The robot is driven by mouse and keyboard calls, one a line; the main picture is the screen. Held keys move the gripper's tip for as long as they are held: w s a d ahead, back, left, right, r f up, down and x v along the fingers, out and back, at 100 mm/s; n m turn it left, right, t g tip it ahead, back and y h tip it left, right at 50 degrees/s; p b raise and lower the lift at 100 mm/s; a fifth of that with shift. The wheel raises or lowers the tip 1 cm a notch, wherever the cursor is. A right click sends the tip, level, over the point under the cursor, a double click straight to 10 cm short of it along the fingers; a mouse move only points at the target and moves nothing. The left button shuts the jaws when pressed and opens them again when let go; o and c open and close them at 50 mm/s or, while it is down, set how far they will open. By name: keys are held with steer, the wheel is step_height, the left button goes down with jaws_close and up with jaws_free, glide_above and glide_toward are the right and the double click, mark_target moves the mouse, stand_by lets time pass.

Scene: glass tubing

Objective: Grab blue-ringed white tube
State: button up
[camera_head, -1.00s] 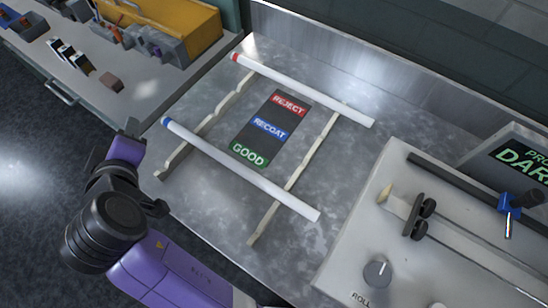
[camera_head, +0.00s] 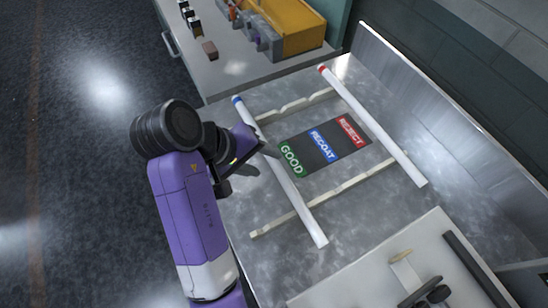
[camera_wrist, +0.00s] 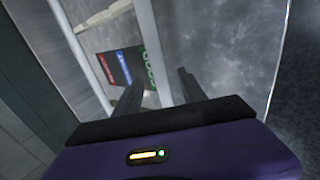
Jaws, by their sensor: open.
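The blue-ringed white tube (camera_head: 291,190) lies across two notched pale rails, its blue ring at the far left end. In the wrist view the nearer white tube (camera_wrist: 149,35) runs up the picture between my two fingers; its ring is out of sight there. My gripper (camera_head: 268,146) is open, at the tube's upper part near the ringed end. Its fingers (camera_wrist: 160,80) appear on either side of the tube in the wrist view. I cannot tell whether they touch it.
A red-ringed white tube (camera_head: 375,127) lies parallel across the same rails (camera_head: 345,187). A mat (camera_head: 322,146) marked GOOD, RECOAT and REJECT lies between the tubes. A pale machine (camera_head: 370,280) stands at the bottom right. A bench with a yellow bin (camera_head: 290,25) is behind.

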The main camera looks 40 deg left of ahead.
mark_target(273, 164)
steer(key=shift+p+x, duration=0.3)
steer(key=shift+x, duration=1.65)
jaws_close()
steer(key=shift+w+r, duration=0.1)
